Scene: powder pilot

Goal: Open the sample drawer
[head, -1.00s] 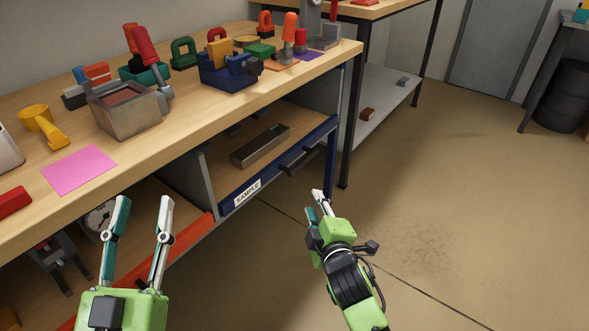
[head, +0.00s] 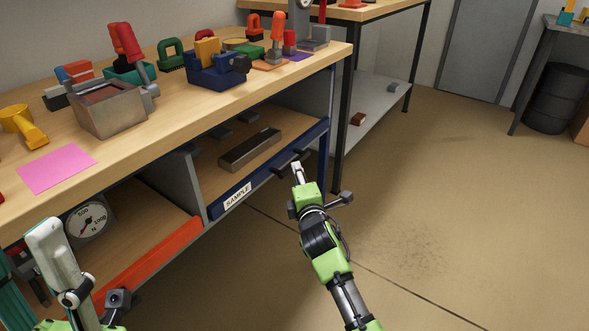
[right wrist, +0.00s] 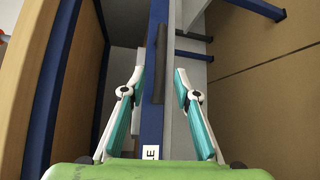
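The sample drawer has a blue front (head: 262,180) with a white SAMPLE label (head: 237,196) and a dark bar handle (head: 291,161). Its front sits roughly in line with the bench frame. My right gripper (head: 297,168) is at the handle in the head view and partly covers it. In the right wrist view my right gripper (right wrist: 159,75) is open, its fingers apart on either side of the dark handle (right wrist: 159,60), with no clear contact. My left gripper (head: 30,240) is at the lower left, partly cut off; its finger gap is unclear.
A grey metal block (head: 249,149) lies behind the drawer front. The wooden bench top (head: 120,160) above holds several tools and a pink sheet (head: 56,168). An orange-fronted drawer (head: 148,262) is to the left. The floor (head: 440,200) to the right is clear.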

